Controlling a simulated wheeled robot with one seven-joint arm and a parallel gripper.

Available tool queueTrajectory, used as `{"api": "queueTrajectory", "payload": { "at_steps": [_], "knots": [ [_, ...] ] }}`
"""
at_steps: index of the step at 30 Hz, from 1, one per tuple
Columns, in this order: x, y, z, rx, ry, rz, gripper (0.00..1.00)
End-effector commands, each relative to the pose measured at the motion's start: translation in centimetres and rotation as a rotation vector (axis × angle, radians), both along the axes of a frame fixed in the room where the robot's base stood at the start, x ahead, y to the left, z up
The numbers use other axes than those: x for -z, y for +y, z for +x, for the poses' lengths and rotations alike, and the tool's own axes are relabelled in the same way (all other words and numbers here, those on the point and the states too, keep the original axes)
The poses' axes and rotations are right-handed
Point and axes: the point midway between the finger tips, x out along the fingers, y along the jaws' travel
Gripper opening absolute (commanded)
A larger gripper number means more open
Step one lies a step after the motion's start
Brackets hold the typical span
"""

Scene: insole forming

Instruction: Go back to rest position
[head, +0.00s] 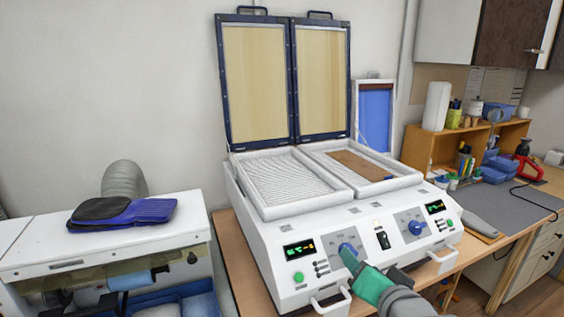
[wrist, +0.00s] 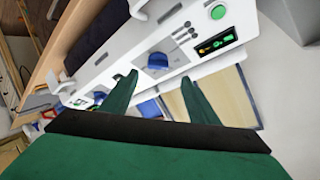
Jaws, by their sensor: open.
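My gripper (head: 352,262) is in front of the white forming machine (head: 262,262), close to the left blue knob (head: 347,249) on its front panel. In the wrist view my two green fingers (wrist: 152,100) are spread apart, with the same blue knob (wrist: 158,61) beyond the gap between them. Nothing is held between the fingers. I cannot tell whether a finger touches the knob. Both framed lids (head: 293,80) of the machine stand raised.
Black and blue insoles (head: 125,211) lie on the white unit at left. A brown sheet (head: 345,165) lies in the machine's right bay. White handles (head: 332,301) stick out in front. A grey mat (head: 495,203) and wooden shelf (head: 425,145) are at right.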

Motion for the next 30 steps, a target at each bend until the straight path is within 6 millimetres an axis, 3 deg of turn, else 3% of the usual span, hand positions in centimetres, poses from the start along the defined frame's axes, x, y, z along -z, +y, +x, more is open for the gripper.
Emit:
{"api": "queueTrajectory", "payload": {
  "at_steps": [1,11,22,30],
  "knots": [
    [1.4,0.3,0.2,0.003,-0.023,0.021,0.55],
    [7.4,-0.1,-0.3,0.094,-0.194,0.051,0.55],
    [13.8,-1.4,-5.0,0.234,-0.302,-0.047,0.55],
    [20.4,2.6,-8.3,0.225,-0.263,-0.119,0.55]
  ]
}}
